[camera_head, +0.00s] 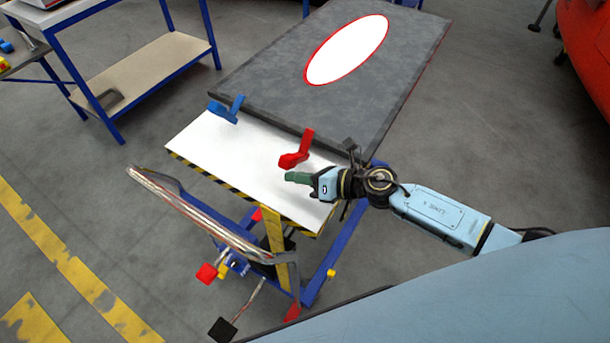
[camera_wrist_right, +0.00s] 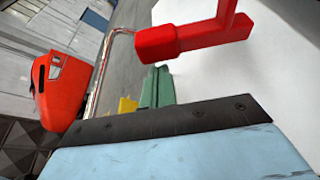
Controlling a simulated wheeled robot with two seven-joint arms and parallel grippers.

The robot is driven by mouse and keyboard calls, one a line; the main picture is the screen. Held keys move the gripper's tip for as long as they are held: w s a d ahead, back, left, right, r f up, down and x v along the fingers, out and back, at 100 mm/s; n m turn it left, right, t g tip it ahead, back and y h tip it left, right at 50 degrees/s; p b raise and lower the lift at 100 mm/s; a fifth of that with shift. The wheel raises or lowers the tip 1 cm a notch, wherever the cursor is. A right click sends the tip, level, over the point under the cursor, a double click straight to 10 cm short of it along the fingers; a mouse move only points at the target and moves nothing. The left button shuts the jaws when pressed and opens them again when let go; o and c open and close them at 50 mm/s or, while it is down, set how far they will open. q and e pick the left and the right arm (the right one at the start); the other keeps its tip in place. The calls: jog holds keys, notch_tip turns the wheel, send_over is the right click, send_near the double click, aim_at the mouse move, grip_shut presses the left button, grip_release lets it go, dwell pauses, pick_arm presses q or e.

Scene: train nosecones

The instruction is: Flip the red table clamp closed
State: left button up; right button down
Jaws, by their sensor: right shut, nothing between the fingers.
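The red table clamp (camera_head: 297,152) sits at the near edge of the dark grey slab (camera_head: 270,116), with its upper part raised and its red block over the white table top. My right gripper (camera_head: 290,177) is just below the clamp in the head view, over the white top. Its green fingers are shut with nothing between them. In the right wrist view the red clamp (camera_wrist_right: 185,38) is large at the top, just beyond the green fingertips (camera_wrist_right: 157,75). A small gap seems to separate them; contact cannot be told. My left gripper is not in view.
A blue clamp (camera_head: 226,109) sits left on the same slab edge. The white lift table top (camera_head: 205,140) has striped edges and a metal handle rail (camera_head: 205,220) in front. A blue-framed workbench (camera_head: 150,70) stands at the back left. A red-orange body (camera_head: 590,40) is at right.

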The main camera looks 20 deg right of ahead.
aim_at(293, 158)
jog(key=shift+d+r, duration=0.1)
jog(key=shift+r, duration=0.05)
jog(key=shift+w+r+m, duration=0.1)
jog(key=shift+r+m, duration=0.1)
jog(key=shift+m, duration=0.1)
jog(key=shift+d+r+y, duration=0.15)
jog(key=shift+y, duration=0.15)
jog(key=shift+w+d+r+m, duration=0.25)
jog(key=shift+r+m, duration=0.25)
jog(key=shift+m, duration=0.2)
jog(key=shift+w+d+r+m+g+y+b, duration=0.15)
jog(key=shift+w+d+r+m+y, duration=0.15)
jog(key=shift+r+m+y, duration=0.15)
jog(key=shift+w+d+r+m+g+y+b, duration=0.15)
jog(key=shift+w+d+r+m+y, duration=0.15)
jog(key=shift+m, duration=0.25)
jog(key=shift+w+d+r+m+t+y+b, duration=0.15)
jog(key=shift+w+d+r+m+y+b, duration=0.15)
jog(key=shift+w+d+r+m+b, duration=0.45)
jog(key=shift+w+d+r+m+t+y+b, duration=0.15)
jog(key=shift+d+m+y, duration=0.3)
jog(key=shift+m, duration=0.65)
jog(key=shift+w+d+r+m+t+y+b, duration=0.1)
jog(key=shift+w+d+r+m+y+b, duration=0.1)
jog(key=shift+w+d+r+m+b, duration=0.45)
jog(key=shift+s+d+f+m, duration=0.1)
jog(key=shift+s+f+m, duration=0.1)
jog(key=shift+m, duration=0.1)
jog(key=shift+d, duration=0.1)
